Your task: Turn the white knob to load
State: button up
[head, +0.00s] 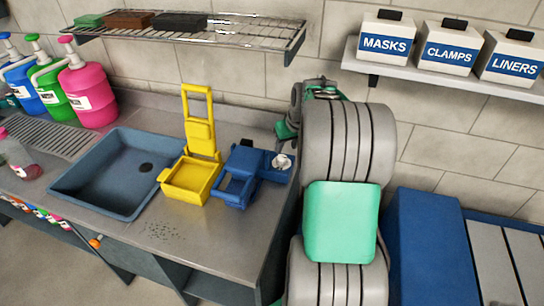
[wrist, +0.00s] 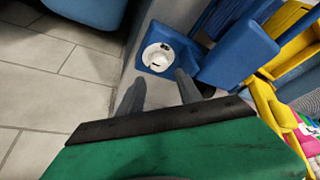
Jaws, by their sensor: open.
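The white knob (head: 282,161) sits on the blue device (head: 238,185) at the right end of the counter. In the wrist view the round white knob (wrist: 158,56) lies on a blue base (wrist: 186,70), with dark marks on its face too small to read. My gripper (wrist: 160,80) is open and empty. Its two grey fingers point toward the knob, one on either side of its near edge in the picture, and seem apart from it. In the head view my arm stands right of the device, and the fingers are not clear.
A yellow device (head: 190,180) with a raised lid stands left of the blue one, beside a blue-grey sink (head: 115,172). A wire shelf (head: 230,33) hangs above. Labelled boxes stand on a shelf (head: 440,80) at right. Coloured pump bottles (head: 88,90) stand at far left.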

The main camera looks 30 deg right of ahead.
aim_at(282, 157)
jog(key=p+x, duration=0.2)
jog(key=x, duration=0.6)
grip_shut()
jog(key=shift+r, duration=0.1)
